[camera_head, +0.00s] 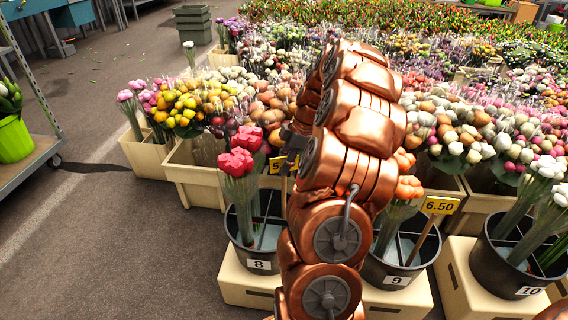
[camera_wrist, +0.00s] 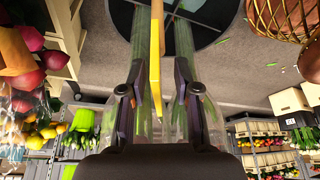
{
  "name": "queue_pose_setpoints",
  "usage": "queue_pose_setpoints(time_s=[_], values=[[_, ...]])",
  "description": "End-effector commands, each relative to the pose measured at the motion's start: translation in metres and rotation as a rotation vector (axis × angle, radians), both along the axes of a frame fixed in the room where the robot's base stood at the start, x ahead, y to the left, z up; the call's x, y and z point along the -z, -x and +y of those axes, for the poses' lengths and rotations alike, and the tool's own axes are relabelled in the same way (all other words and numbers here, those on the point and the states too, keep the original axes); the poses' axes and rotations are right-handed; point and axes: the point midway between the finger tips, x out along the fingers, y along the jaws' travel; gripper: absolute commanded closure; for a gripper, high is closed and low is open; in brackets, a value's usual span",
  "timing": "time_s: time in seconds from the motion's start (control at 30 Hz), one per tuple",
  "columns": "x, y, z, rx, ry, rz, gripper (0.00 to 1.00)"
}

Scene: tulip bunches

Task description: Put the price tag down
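A yellow price tag (camera_head: 276,167) on a wooden stick stands at the right side of black bucket 8 (camera_head: 240,245), beside red tulips (camera_head: 238,162). Its "5" shows; my copper arm hides the rest. My gripper (camera_head: 290,150) is just above and behind the tag, partly hidden by my arm. In the wrist view the tag (camera_wrist: 155,50) is seen nearly edge-on between the two dark fingers of my gripper (camera_wrist: 157,80). A gap shows on each side, so the fingers look open around it. The stick runs towards the bucket; its lower end is hidden.
Bucket 9 (camera_head: 402,272) holds a 6.50 tag (camera_head: 440,205), and bucket 10 (camera_head: 500,283) stands further right. Crowded flower crates (camera_head: 195,188) stand behind. A metal trolley (camera_head: 40,150) is at the left. The floor (camera_head: 120,250) at the front left is clear.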

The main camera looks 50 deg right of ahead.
Motion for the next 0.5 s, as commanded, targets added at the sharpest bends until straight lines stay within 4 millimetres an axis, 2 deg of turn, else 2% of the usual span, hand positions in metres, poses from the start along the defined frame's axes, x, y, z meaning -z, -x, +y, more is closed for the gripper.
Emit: queue_pose_setpoints(time_s=[0.17, 0.5], values=[[-0.018, 0.002, -0.006, 0.001, 0.004, -0.004, 0.69], [-0.078, 0.015, -0.026, 0.002, 0.003, -0.005, 0.69]])
